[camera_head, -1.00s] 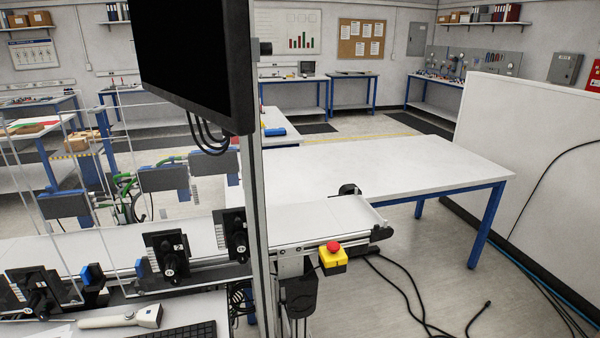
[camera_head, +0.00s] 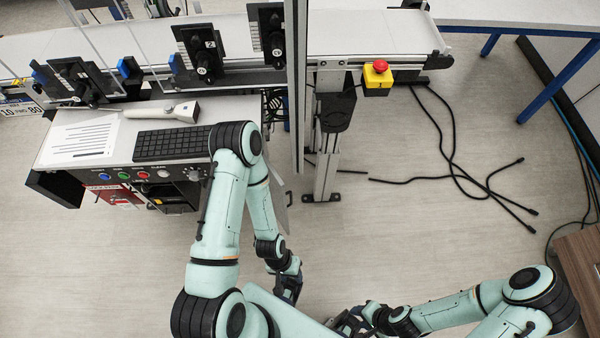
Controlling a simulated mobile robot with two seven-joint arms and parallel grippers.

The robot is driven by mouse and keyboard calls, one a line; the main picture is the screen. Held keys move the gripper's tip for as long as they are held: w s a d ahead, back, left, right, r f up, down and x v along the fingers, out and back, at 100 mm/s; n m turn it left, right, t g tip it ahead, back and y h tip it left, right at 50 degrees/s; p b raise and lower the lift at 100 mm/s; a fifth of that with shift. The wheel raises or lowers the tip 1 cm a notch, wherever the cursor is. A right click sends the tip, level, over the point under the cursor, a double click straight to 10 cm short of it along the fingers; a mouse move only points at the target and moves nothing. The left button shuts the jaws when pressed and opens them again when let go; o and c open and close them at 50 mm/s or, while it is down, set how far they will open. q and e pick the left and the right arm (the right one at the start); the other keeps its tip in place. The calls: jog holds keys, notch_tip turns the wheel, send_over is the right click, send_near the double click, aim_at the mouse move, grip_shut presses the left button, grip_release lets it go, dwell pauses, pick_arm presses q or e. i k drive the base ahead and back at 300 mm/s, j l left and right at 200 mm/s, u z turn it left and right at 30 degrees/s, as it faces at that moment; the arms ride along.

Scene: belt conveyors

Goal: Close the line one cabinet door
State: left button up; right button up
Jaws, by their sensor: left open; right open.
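The line one cabinet is probably the grey console (camera_head: 64,165) at the left, with a row of coloured buttons on its front and a dark opening (camera_head: 180,198) below them. A thin grey panel (camera_head: 282,212) shows at its right, partly behind my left arm. It looks like the door standing out from the cabinet, but its hinge and most of its face are hidden. My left gripper (camera_head: 286,292) is open, below and apart from the panel in the picture. My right gripper (camera_head: 347,322) is open at the bottom middle, far from the cabinet.
A keyboard (camera_head: 172,144), a paper sheet and a scanner (camera_head: 162,110) lie on the console. The belt conveyor (camera_head: 370,35) runs behind it, with a yellow-and-red stop button (camera_head: 377,78). A post (camera_head: 326,150) stands right of the cabinet. Black cables lie on otherwise open floor.

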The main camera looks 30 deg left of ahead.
aim_at(276, 186)
jog(key=i+l+z, duration=0.1)
jog(key=z, duration=0.3)
jog(key=i+z, duration=0.25)
jog(key=z, duration=0.2)
jog(key=i+z, duration=0.15)
jog(key=z, duration=0.25)
jog(key=i+u, duration=0.15)
jog(key=u, duration=0.15)
jog(key=i+l+u, duration=0.15)
jog(key=u, duration=0.65)
jog(key=l+u, duration=0.1)
jog(key=u, duration=0.35)
jog(key=l+u, duration=0.1)
jog(key=u, duration=0.35)
jog(key=l+u, duration=0.1)
jog(key=u, duration=0.35)
jog(key=l+u, duration=0.1)
jog(key=u, duration=0.85)
jog(key=l+u, duration=0.15)
jog(key=u, duration=0.3)
